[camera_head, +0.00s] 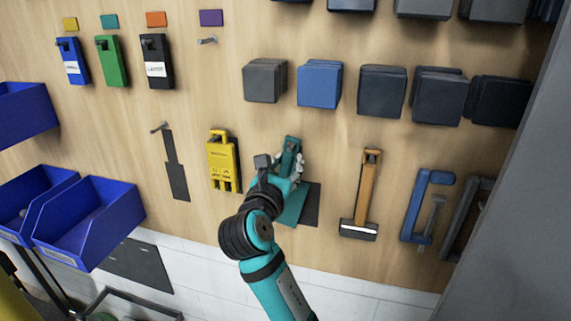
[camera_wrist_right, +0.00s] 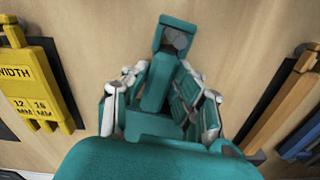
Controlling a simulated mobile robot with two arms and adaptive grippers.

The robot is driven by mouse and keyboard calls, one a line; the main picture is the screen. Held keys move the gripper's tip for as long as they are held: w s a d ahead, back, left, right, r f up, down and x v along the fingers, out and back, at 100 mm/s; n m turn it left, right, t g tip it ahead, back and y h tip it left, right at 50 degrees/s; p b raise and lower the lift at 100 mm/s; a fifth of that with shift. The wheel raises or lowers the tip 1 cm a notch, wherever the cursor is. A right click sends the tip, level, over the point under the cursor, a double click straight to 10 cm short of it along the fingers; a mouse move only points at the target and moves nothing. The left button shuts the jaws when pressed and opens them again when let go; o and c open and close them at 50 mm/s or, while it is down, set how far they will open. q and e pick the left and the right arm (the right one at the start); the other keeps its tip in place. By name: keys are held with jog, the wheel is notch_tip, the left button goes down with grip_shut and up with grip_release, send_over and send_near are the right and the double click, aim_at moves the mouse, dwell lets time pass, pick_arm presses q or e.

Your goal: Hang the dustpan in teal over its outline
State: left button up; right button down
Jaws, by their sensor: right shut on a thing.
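The teal dustpan is at the lower middle of the wooden board in the head view, its handle (camera_head: 289,148) upward and its pan (camera_head: 292,208) downward. The handle also shows in the right wrist view (camera_wrist_right: 173,36). My right gripper (camera_head: 285,170) is shut on the handle, with a finger on each side in the wrist view. A dark outline (camera_head: 312,204) shows to the right of the pan and partly behind it. My left gripper is not in view.
A yellow gauge (camera_head: 222,162) hangs close on the left, and an orange-handled tool (camera_head: 368,190) hangs to the right. Several boxes (camera_head: 319,84) sit above. Blue bins (camera_head: 88,220) stick out at lower left.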

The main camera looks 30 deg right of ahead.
jog(key=c, duration=1)
grip_release()
